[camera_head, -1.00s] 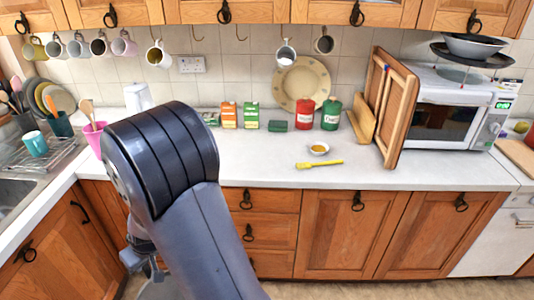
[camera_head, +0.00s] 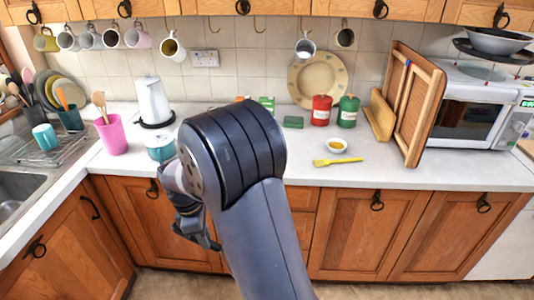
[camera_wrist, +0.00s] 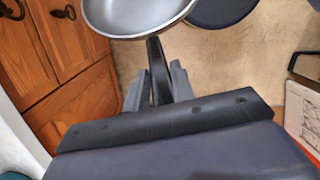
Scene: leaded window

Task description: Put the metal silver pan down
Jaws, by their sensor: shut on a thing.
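The silver metal pan (camera_wrist: 137,14) shows at the top of the wrist view, partly cut off by the frame. Its black handle (camera_wrist: 156,68) runs down between the fingers of my gripper (camera_wrist: 159,84), which is shut on it. In the head view my gripper (camera_head: 197,228) hangs in front of the cabinets, below the level of the white countertop (camera_head: 285,172). I cannot make out the pan in the head view; my arm blocks part of that area.
A teal pot (camera_head: 160,147), pink utensil cup (camera_head: 112,136) and white kettle (camera_head: 152,99) stand on the counter at left.

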